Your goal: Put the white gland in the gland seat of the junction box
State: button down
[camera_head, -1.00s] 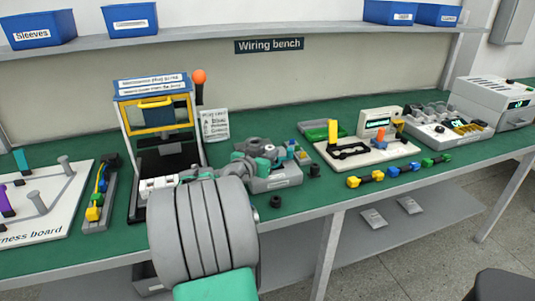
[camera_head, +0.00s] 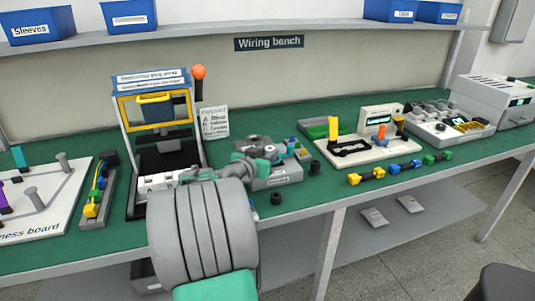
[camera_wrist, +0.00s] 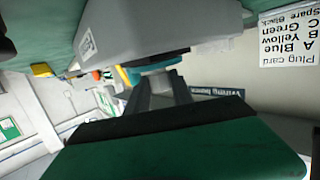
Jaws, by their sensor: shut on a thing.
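The junction box (camera_head: 284,174) is a grey box with a labelled front, on the bench right of the plug guard stand. It also shows as a large grey body (camera_wrist: 160,28) at the top of the wrist view. My gripper (camera_wrist: 160,88) is shut, its two dark fingers close beside the box and the blue-teal and yellow parts there. A small pale piece between the fingers looks like the white gland; it is mostly hidden. In the head view my wrist covers part of the box, and the gland seat cannot be made out.
A blue-and-yellow framed stand (camera_head: 155,115) with an orange-knobbed lever stands left. A plug card (camera_head: 214,122) leans behind. Black caps (camera_head: 276,198) lie near the front edge. A white fixture board (camera_head: 365,150) and several coloured plugs (camera_head: 404,166) are at right.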

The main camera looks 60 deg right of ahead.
jog(key=shift+f, duration=0.2)
jog(key=c, duration=1)
grip_release()
jog(key=shift+c, duration=0.2)
